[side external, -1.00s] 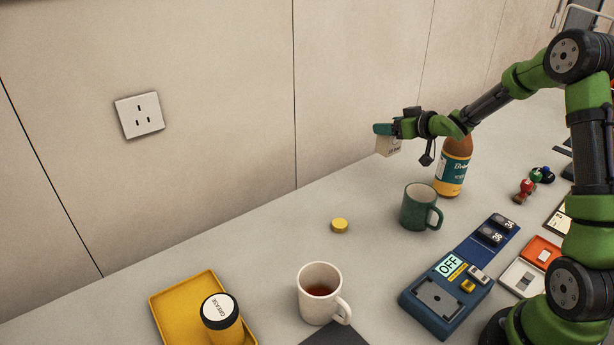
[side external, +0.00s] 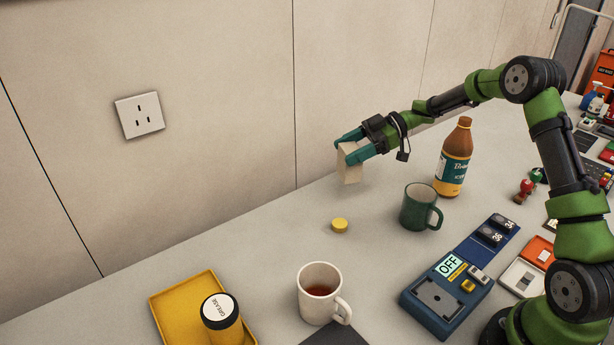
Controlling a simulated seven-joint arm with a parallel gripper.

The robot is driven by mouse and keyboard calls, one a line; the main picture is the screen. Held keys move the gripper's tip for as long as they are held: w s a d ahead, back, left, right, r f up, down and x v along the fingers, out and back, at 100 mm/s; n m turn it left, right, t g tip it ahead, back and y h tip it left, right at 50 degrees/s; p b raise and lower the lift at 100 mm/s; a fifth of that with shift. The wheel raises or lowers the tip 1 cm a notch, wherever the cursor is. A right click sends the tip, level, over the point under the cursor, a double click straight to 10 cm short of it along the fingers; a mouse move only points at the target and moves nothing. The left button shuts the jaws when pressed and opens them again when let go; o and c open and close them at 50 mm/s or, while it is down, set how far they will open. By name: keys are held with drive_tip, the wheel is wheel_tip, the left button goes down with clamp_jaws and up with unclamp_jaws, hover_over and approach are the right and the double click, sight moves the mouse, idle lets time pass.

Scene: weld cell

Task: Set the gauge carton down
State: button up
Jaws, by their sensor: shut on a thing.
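The gauge carton (side external: 348,168) is a small pale beige box. My gripper (side external: 350,148) is shut on it, with teal fingers on either side near its top. The carton hangs slightly tilted near the wall, and it appears to be above the grey table (side external: 265,235). The exact gap under it is hard to tell from this view. The side of the carton facing away is hidden.
A yellow round cap (side external: 339,225), a green mug (side external: 415,208) and a brown bottle (side external: 453,160) stand nearby. A white mug (side external: 315,290), a yellow tray (side external: 180,310) with a grease jar (side external: 220,315) and a blue OFF device (side external: 440,300) are nearer. Table left of the cap is clear.

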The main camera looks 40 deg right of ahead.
sight(349, 178)
wheel_tip(349, 178, down, 8)
drive_tip(key=shift+f, duration=0.1)
idle(0.4)
drive_tip(key=shift+f, duration=0.2)
drive_tip(key=o, duration=1.1)
drive_tip(key=shift+o, duration=0.2)
